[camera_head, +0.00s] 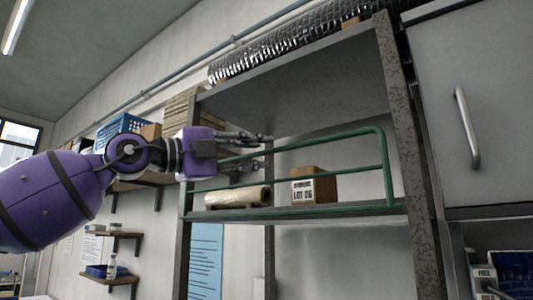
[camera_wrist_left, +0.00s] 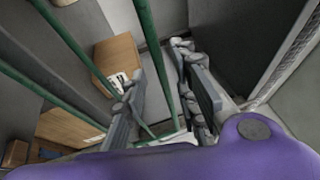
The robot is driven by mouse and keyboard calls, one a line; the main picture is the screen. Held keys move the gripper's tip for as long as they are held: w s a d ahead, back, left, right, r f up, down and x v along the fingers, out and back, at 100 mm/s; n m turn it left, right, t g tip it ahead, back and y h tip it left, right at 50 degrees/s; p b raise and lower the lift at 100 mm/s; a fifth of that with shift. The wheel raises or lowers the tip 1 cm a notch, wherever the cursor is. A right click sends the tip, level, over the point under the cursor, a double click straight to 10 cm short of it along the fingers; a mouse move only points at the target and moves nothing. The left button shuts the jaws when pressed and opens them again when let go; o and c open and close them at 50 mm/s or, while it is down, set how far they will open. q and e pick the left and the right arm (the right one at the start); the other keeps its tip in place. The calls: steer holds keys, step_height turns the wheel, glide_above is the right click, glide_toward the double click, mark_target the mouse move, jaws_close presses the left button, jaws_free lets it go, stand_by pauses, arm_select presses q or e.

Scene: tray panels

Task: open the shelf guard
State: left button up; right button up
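The shelf guard is a green tubular rail frame (camera_head: 386,160) along the front of a grey metal shelf (camera_head: 345,209). It stands upright in front of the shelf's contents. My left gripper (camera_head: 268,146) reaches in from the left at the guard's upper left part, with its fingers pointing right. The left wrist view shows the fingers (camera_wrist_left: 160,62) spread apart, with a green guard bar (camera_wrist_left: 155,50) running between them. I cannot tell whether either finger touches the bar. The guard's upper left corner is hidden behind the gripper. My right gripper is not in view.
Behind the guard are a cardboard box (camera_head: 321,187) labelled LOT 26 and a beige roll (camera_head: 237,196). A speckled shelf post (camera_head: 405,150) and a grey cabinet (camera_head: 480,100) stand to the right. A blue crate (camera_head: 121,128) sits on a wall shelf at left.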

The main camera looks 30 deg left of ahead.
mark_target(267, 152)
arm_select(q)
steer(key=shift+w+d+f+b, duration=0.15)
steer(key=shift+w+b, duration=0.1)
steer(key=shift+w, duration=0.3)
steer(key=shift+w+d+b, duration=0.1)
steer(key=shift+w+b, duration=0.15)
steer(key=shift+w, duration=0.25)
steer(key=shift+w+d+r, duration=0.3)
steer(key=shift+w+d, duration=0.15)
steer(key=shift+w, duration=0.05)
steer(key=shift+s+r, duration=0.2)
steer(key=shift+s, duration=0.1)
steer(key=shift+c, duration=0.6)
jaws_close()
